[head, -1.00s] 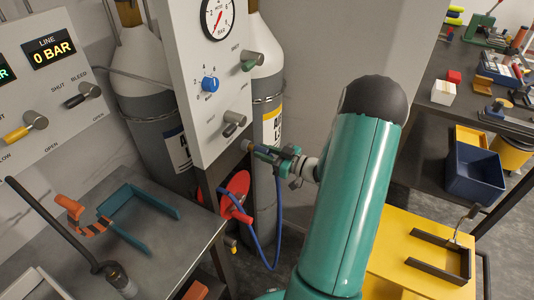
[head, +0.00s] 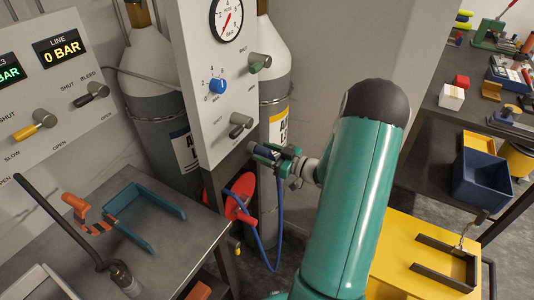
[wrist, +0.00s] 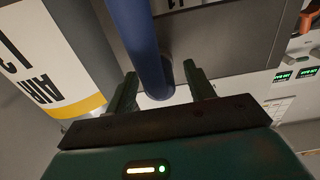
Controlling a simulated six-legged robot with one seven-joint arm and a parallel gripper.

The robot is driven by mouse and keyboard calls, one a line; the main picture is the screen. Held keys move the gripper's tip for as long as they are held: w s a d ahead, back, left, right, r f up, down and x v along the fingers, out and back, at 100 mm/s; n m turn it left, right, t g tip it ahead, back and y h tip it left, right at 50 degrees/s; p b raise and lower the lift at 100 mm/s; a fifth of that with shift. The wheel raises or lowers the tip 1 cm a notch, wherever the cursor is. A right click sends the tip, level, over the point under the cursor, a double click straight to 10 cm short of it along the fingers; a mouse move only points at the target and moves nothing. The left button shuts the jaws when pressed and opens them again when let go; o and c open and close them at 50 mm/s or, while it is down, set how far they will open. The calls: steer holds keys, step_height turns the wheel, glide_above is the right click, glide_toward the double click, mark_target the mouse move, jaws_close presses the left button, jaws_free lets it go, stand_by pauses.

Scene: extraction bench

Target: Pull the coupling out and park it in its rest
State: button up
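In the wrist view, the blue hose or coupling body (wrist: 150,50) runs between my fingers (wrist: 160,88), with gaps visible at both sides, so the gripper looks open. Two fork-shaped holders show: a teal one (head: 150,240) on the grey bench and a dark one (head: 445,280) on the yellow stand; which is the rest is unclear.
The gauge panel (head: 205,95) has a blue knob and levers. Gas cylinders (head: 150,90) stand behind it. A red disc (head: 240,195) is below. The grey bench (head: 175,265) holds a dark rod tool and an orange-handled item. A blue bin (head: 480,185) is at right.

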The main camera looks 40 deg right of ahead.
steer(key=shift+s, duration=0.15)
steer(key=v, duration=1.3)
steer(key=shift+s, duration=0.3)
